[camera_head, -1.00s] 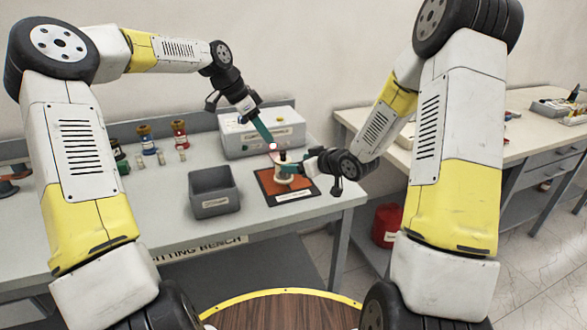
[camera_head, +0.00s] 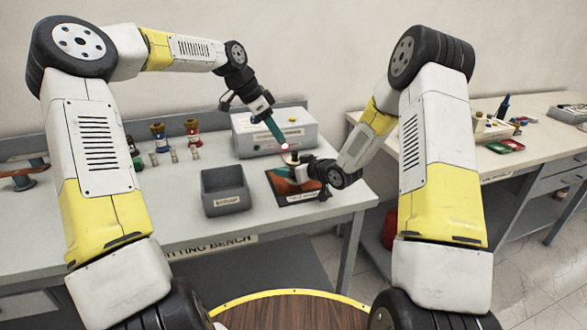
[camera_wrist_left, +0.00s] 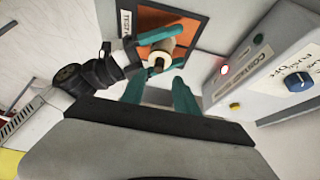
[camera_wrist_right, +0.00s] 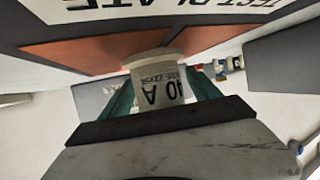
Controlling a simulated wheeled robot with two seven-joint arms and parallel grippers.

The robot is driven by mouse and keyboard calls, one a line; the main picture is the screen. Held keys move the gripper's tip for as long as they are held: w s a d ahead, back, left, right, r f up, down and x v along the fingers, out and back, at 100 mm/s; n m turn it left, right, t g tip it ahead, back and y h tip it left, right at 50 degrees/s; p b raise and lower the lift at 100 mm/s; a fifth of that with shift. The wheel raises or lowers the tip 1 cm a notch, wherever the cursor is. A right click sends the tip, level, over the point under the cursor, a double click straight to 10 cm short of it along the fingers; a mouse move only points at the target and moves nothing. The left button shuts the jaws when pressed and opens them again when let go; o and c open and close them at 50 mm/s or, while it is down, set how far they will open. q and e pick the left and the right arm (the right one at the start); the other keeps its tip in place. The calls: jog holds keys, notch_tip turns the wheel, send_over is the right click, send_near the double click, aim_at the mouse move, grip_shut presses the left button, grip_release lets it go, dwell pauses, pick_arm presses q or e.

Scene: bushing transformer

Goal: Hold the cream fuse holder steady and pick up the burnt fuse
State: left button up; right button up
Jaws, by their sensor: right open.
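The cream fuse holder (camera_head: 291,158) stands upright on the orange test plate (camera_head: 281,183); it also shows in the left wrist view (camera_wrist_left: 157,52). In the right wrist view its labelled body (camera_wrist_right: 157,90), marked 40 A, sits between the fingers of my right gripper (camera_wrist_right: 163,88), which is open around it, low down. My left gripper (camera_head: 284,146) points down from above; in the left wrist view its fingers (camera_wrist_left: 160,76) are apart and empty, above the holder top. A dark spot shows in the holder's top opening; I cannot clearly make out the burnt fuse.
A grey bin (camera_head: 226,191) stands left of the plate. A white tester box (camera_head: 262,132) with a red lamp (camera_wrist_left: 225,69) and a blue knob (camera_wrist_left: 298,82) stands behind. Several coloured parts (camera_head: 158,137) stand at the back left. A second bench (camera_head: 500,155) is at right.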

grip_shut()
dwell(0.3)
